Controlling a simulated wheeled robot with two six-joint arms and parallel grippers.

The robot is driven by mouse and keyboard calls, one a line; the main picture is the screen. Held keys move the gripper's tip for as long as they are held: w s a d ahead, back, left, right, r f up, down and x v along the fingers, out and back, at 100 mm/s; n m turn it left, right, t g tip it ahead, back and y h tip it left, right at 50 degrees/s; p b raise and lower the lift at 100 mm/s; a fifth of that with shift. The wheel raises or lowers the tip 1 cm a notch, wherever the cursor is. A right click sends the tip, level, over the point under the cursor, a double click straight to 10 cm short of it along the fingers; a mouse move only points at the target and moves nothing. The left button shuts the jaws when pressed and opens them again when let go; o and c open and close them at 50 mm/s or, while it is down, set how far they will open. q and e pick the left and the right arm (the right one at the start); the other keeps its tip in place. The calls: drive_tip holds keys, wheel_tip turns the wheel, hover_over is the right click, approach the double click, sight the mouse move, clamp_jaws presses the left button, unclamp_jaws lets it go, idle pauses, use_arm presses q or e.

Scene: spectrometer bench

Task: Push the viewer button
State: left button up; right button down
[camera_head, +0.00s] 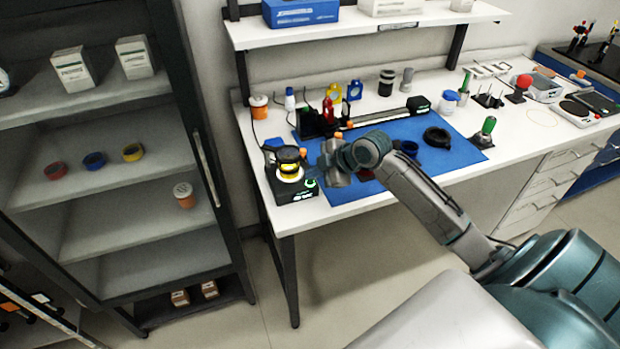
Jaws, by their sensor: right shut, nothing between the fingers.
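The viewer is a small black box (296,194) at the near left corner of the white bench, with a lit yellow-white round plate and dark rings on top. A small green-lit spot (311,183), which looks like its button, shows on its right side. My right gripper (324,166) is shut and empty, just right of the viewer and close to that spot. I cannot tell whether its fingertips touch the viewer; a small gap seems to show. My left gripper is out of view.
A black rail device (375,118) with coloured parts stands behind the gripper. A dark shelf cabinet is on the left.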

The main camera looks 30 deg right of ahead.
drive_tip(key=shift+r, duration=0.35)
wheel_tip(320, 180, up, 6)
drive_tip(key=p, duration=0.5)
